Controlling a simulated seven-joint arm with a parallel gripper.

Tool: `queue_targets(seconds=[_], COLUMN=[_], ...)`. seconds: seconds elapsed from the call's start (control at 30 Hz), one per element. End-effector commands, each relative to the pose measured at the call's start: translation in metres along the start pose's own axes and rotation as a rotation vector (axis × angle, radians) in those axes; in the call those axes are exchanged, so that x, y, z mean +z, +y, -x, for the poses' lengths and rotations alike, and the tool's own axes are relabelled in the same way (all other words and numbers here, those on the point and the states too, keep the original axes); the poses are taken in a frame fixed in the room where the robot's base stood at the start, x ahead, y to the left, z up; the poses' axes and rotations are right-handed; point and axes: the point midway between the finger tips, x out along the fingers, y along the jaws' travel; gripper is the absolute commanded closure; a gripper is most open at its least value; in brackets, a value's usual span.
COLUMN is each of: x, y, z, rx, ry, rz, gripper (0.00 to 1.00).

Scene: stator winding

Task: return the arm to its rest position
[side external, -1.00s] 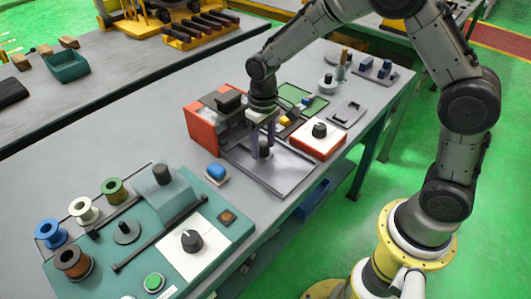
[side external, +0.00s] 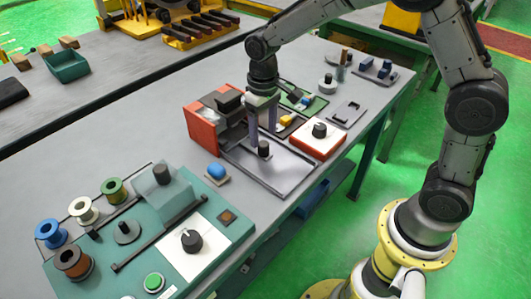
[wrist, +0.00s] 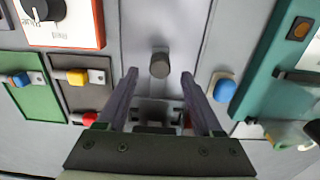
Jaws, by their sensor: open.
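My gripper (side external: 262,133) is open and points down above the grey metal tray (side external: 262,180) in the middle of the bench. In the wrist view the two fingers (wrist: 159,76) are spread wide with nothing between them. A dark cylindrical piece (side external: 264,148) stands upright on the tray, just below the fingertips. It also shows in the wrist view (wrist: 160,65), beyond the fingertips and apart from both.
An orange-walled machine (side external: 203,127) stands left of my gripper, and a red-and-white dial box (side external: 318,140) right of it. The teal winding station (side external: 135,265) with several spools is at lower left. A blue button (side external: 216,171) sits near the tray. Air above the tray is clear.

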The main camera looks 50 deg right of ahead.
Motion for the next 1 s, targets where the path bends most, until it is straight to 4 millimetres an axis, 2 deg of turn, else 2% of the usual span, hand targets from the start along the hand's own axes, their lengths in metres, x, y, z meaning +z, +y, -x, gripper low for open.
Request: queue_targets(seconds=[0.2, 0.6, 0.67, 0.77, 0.87, 1.0], x=[0.000, -0.001, -0.003, 0.002, 0.023, 0.070], y=[0.000, 0.002, 0.004, 0.009, 0.018, 0.031], z=[0.013, 0.019, 0.031, 0.066, 0.106, 0.149], rx=[0.000, -0.001, -0.005, -0.013, -0.021, -0.026], ry=[0.001, 0.012, 0.042, 0.117, 0.202, 0.311], rz=[0.000, -0.005, -0.009, -0.022, -0.039, -0.051], gripper=[0.32, 0.32, 0.32, 0.32, 0.32, 0.32])
